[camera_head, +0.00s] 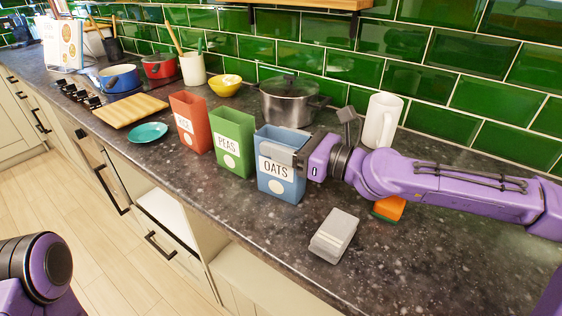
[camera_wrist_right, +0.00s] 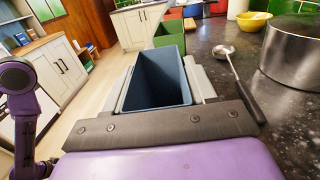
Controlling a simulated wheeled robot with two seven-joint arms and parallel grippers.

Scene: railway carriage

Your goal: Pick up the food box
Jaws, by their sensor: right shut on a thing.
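A blue open-topped food box marked OATS (camera_head: 281,183) stands upright on the dark counter. My right gripper (camera_head: 290,152) comes in from the right and is shut on its upper part. In the right wrist view the blue box (camera_wrist_right: 158,82) sits between my gripper's two grey fingers, and its inside looks empty. A green box marked PEAS (camera_head: 232,143) and a red box (camera_head: 190,122) stand in a row to its left. My left arm shows at the lower left of the head view, but its gripper is out of frame.
A metal pot (camera_head: 290,102) stands behind the blue box. A white jug (camera_head: 382,121) and an orange-and-green sponge (camera_head: 389,208) are near my right arm. A grey box-like object (camera_head: 334,235) lies in front. A ladle (camera_wrist_right: 240,82) lies beside the blue box.

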